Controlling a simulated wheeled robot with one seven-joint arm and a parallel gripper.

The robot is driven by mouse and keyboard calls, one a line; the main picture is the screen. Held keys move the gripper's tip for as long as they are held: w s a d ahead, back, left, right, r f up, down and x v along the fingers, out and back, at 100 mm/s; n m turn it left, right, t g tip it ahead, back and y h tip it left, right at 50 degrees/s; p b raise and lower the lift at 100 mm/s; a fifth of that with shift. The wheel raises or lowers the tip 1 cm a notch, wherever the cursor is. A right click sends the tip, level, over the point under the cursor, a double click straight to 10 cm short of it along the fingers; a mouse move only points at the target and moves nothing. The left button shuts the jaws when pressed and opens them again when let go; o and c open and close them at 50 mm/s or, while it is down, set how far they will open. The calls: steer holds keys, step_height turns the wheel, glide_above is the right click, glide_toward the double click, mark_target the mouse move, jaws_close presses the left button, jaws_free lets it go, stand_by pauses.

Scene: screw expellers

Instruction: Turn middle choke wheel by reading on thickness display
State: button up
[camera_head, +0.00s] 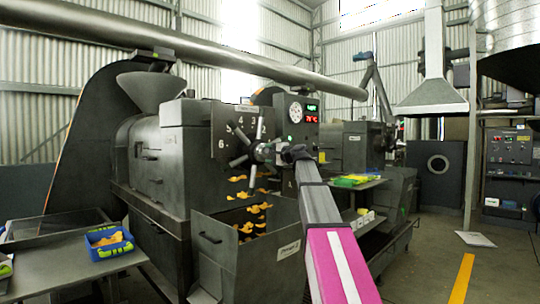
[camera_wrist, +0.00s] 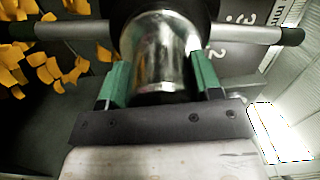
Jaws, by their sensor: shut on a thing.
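The choke wheel (camera_head: 240,160) of the middle expeller has metal spokes round a central hub, in front of a dark plate with a numbered dial (camera_head: 222,143). My gripper (camera_head: 272,152) is at this hub. In the wrist view its green fingers (camera_wrist: 158,85) are shut on both sides of the shiny round hub (camera_wrist: 165,45), and two spokes (camera_wrist: 255,34) stick out left and right. A panel right of the wheel bears a round gauge and a small display (camera_head: 311,113) with green characters above red ones. The green ones are too small to read surely.
An open dark bin (camera_head: 248,258) with a label stands below the wheel, and orange flakes (camera_head: 252,218) hang above it. A blue crate (camera_head: 110,242) of orange pieces is on a table at left. A tray with yellow-green items (camera_head: 355,180) is behind my arm. Floor at right is mostly clear.

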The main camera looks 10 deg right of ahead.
steer(key=shift+m, duration=0.4)
steer(key=o, duration=1.3)
steer(key=shift+d, duration=0.1)
steer(key=v, duration=1)
steer(key=shift+s+d, duration=0.15)
steer(key=shift+s, duration=0.2)
steer(key=shift+d, duration=0.1)
